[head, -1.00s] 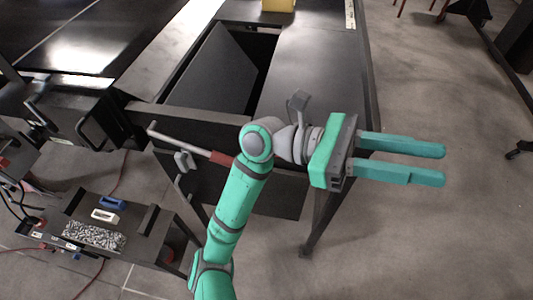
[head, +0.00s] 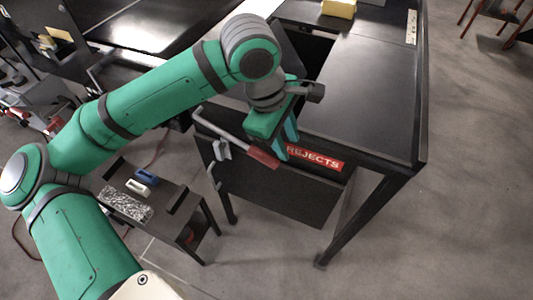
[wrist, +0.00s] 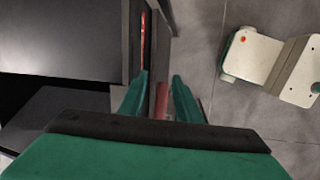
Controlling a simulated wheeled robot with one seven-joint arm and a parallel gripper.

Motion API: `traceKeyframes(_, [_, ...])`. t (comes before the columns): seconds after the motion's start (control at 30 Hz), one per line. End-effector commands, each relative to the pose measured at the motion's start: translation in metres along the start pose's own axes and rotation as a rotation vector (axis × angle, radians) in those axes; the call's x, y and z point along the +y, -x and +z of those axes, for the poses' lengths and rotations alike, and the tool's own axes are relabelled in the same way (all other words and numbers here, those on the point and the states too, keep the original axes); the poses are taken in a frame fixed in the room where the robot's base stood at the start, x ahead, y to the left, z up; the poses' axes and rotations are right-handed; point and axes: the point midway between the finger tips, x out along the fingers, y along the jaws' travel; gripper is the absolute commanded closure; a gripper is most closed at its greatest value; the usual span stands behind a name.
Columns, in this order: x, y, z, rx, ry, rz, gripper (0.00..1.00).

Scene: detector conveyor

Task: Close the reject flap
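The lever beside the table has a pale bent rod and a red grip (head: 262,157). The red grip also shows in the wrist view (wrist: 162,98), between my fingers. My gripper (head: 290,145) points down at the table's front edge. Its fingers (wrist: 160,90) are apart, one on each side of the grip, with a visible gap, so it looks open. The reject flap seems to be the dark panel (head: 288,52) tilted in the table's opening, with a black gap beside it.
A red REJECTS sign (head: 315,158) is on the table's front edge. A yellow block (head: 339,8) stands at the far end of the table. A low dark stand (head: 188,222) with small parts is at lower left.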

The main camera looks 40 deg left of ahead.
Motion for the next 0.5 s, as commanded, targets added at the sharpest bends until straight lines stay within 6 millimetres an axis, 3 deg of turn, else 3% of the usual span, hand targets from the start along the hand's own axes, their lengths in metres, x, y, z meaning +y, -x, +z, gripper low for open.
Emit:
traceKeyframes(0.1, [-0.006, 0.010, -0.033, 0.113, 0.015, -0.018, 0.69])
traceKeyframes(0.2, [-0.010, 0.015, -0.050, 0.169, 0.022, -0.030, 0.69])
traceKeyframes(0.37, [-0.012, 0.013, -0.059, 0.196, 0.025, -0.036, 0.69])
traceKeyframes(0.5, [-0.013, -0.004, -0.061, 0.194, 0.025, -0.038, 0.69])
